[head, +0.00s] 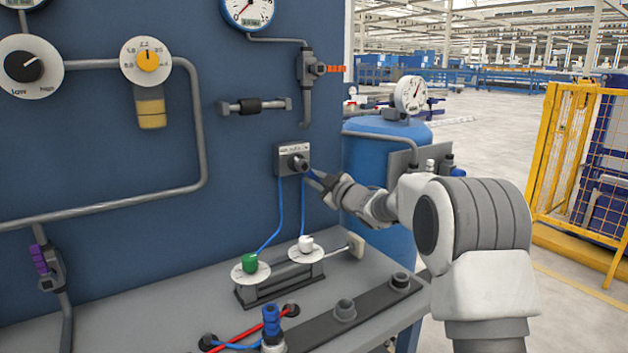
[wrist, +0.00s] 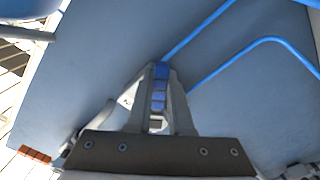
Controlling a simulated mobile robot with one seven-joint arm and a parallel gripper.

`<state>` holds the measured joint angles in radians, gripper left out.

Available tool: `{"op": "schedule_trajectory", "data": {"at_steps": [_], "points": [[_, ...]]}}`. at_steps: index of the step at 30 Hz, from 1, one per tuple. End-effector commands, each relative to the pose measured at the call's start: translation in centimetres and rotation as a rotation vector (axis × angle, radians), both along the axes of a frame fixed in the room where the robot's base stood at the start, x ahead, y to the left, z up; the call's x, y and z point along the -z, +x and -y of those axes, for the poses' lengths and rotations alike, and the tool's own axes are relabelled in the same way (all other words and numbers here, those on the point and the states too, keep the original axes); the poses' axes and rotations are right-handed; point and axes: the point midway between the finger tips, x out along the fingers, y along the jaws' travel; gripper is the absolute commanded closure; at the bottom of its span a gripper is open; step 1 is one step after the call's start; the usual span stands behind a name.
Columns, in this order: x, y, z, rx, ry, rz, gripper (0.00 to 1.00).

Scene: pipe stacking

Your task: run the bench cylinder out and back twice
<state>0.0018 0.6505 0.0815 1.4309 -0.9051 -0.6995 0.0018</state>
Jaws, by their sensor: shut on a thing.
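The bench cylinder (head: 282,277) lies on the bench with a green fitting and a white fitting on top. Its rod end, a pale block (head: 356,244), shows at the right, close to the panel. Blue hoses run up from the fittings to a hand valve (head: 291,158) with a dark round front on the blue panel. My gripper (head: 314,178) is at the valve's lower right, shut at its lever; the lever itself is mostly hidden. In the wrist view my gripper (wrist: 160,72) has its fingers close together, with blue between them, and hides the valve.
Gauges, a regulator (head: 148,80) and grey pipes are on the panel. A blue tank (head: 385,200) stands behind my arm. A dark rail (head: 360,312) with sockets and a blue-topped fitting (head: 271,325) are at the bench front. A yellow fence (head: 580,170) is at right.

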Motion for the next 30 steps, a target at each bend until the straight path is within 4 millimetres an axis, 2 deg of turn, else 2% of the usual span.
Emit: {"op": "schedule_trajectory", "data": {"at_steps": [4, 5, 9, 22, 30], "points": [[-0.1, 0.0, 0.1, 0.002, -0.003, 0.003, 1.0], [-0.1, 0.0, 0.1, 0.002, -0.003, 0.003, 0.78], [-0.1, 0.0, 0.1, 0.002, -0.002, 0.003, 0.52], [-0.1, -0.5, 0.4, 0.002, -0.001, 0.001, 0.51], [-0.2, -3.8, 2.7, 0.003, -0.001, -0.001, 0.51]]}}
